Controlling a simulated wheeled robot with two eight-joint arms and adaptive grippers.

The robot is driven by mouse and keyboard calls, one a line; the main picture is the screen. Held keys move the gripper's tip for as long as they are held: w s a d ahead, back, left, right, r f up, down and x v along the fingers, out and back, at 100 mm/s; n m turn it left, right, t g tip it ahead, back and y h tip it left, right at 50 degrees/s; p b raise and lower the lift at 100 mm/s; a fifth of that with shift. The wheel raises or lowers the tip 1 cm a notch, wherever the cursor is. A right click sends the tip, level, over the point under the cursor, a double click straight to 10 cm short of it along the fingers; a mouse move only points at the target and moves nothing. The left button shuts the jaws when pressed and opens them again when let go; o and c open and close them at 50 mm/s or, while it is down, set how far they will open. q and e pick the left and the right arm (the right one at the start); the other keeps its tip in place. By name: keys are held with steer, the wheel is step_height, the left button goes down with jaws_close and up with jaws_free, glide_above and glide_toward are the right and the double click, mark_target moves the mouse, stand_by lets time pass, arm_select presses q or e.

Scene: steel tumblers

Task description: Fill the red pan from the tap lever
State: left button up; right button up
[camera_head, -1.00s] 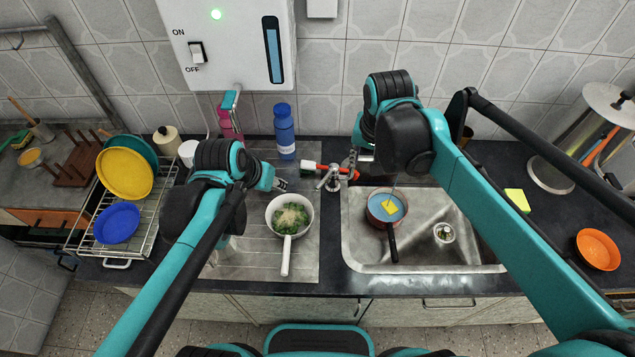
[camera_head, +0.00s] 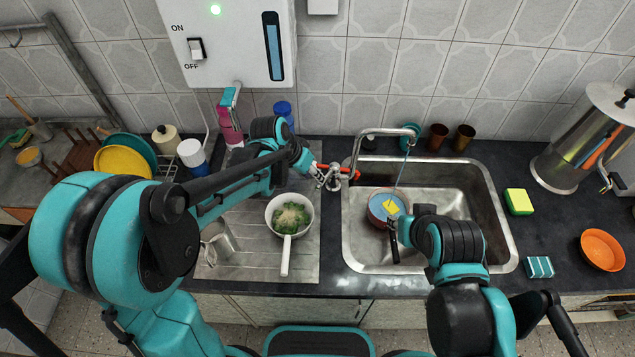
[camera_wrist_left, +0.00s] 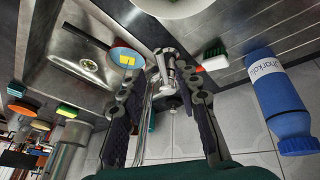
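The red pan (camera_head: 378,208) sits in the left part of the sink basin, with blue liquid and a yellow patch inside. Its dark handle (camera_head: 394,246) points to the front. A thin bluish stream (camera_head: 401,172) runs from the tap spout (camera_head: 380,132) down to the pan. The tap's chrome body and lever (camera_head: 332,178) stand at the sink's left edge. My left gripper (camera_head: 312,172) is at the tap; in the left wrist view its fingers (camera_wrist_left: 163,112) are apart, with the tap (camera_wrist_left: 165,72) between and beyond them. Contact is unclear. My right gripper (camera_head: 402,233) is beside the pan handle, its fingers mostly hidden.
A white pan of greens (camera_head: 290,224) and a metal mug (camera_head: 219,241) stand on the drainboard. A blue bottle (camera_wrist_left: 281,100) and a red-white brush (camera_wrist_left: 215,60) are near the tap. Brown cups (camera_head: 438,137), a sponge (camera_head: 518,202) and an orange bowl (camera_head: 601,250) lie around the sink.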

mark_target(327, 177)
arm_select(q)
steer(key=b+x, duration=0.1)
steer(key=x, duration=0.4)
steer(key=shift+c, duration=0.2)
jaws_close()
